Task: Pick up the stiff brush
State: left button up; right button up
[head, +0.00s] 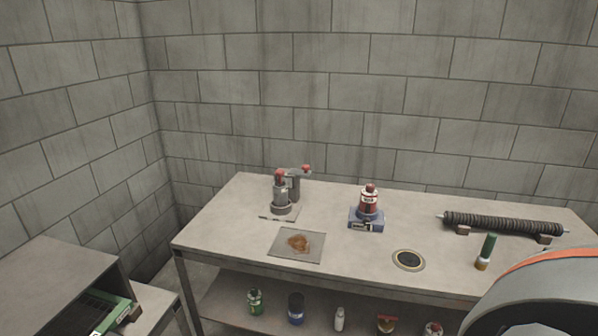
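No object is clearly recognizable as the stiff brush. Neither of my grippers is in view.
A dark ribbed tube (503,223) lies across two blocks at the back right. A red-and-grey device (281,192), a red-and-white canister on a blue base (369,205), a grey sheet with a brown patch (297,244) and a dark disc (408,260) occupy the bench. Containers stand below.

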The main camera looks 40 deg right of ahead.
aim_at(483, 260)
jog(key=z, duration=2.35)
